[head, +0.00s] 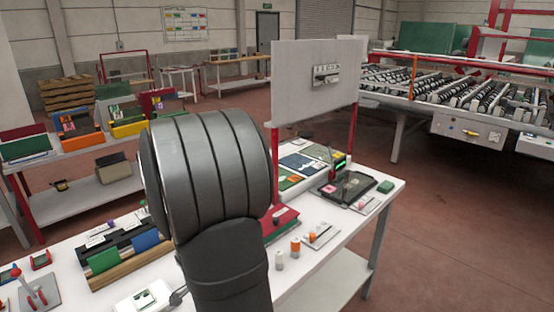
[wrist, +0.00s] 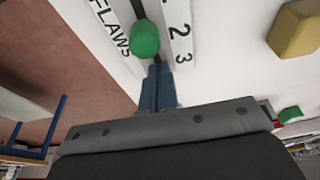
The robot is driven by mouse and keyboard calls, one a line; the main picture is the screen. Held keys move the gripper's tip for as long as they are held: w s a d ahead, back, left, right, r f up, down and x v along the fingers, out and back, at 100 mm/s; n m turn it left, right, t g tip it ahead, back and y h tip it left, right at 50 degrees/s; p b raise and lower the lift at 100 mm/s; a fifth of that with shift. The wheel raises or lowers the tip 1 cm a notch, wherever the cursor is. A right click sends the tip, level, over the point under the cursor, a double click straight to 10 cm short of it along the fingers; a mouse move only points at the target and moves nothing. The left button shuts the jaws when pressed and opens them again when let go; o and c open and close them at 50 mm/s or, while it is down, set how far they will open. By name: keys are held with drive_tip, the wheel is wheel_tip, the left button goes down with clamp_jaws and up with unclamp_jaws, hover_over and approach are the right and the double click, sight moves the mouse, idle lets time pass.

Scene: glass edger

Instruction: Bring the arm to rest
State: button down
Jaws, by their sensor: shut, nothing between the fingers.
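My gripper (wrist: 158,70) shows in the wrist view with its two blue fingers together and nothing between them. A round green knob (wrist: 145,39) appears just beyond the fingertips; I cannot tell how far apart they are. It sits by white strips marked "FLAWS" (wrist: 110,28) and with numbers (wrist: 178,35). In the head view my dark grey arm fills the middle and my gripper does not show.
A white table (head: 340,250) carries folders, small bottles (head: 295,246) and a black tray (head: 345,188). A white panel (head: 310,85) stands on red posts behind. A roller machine (head: 470,95) is at the right. The red floor (head: 460,230) at the right is clear.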

drive_tip(key=shift+d+f, duration=0.15)
drive_tip(key=shift+f, duration=0.05)
drive_tip(key=shift+w+d+r, duration=0.25)
drive_tip(key=shift+w+d, duration=0.35)
drive_tip(key=shift+w+d+r, duration=0.25)
drive_tip(key=shift+w+d, duration=0.3)
drive_tip(key=shift+w, duration=0.05)
wheel_tip(320, 180, up, 8)
drive_tip(key=shift+a+r+n, duration=0.15)
drive_tip(key=shift+n, duration=0.15)
drive_tip(key=shift+s, duration=0.1)
drive_tip(key=shift+a, duration=0.1)
idle(0.4)
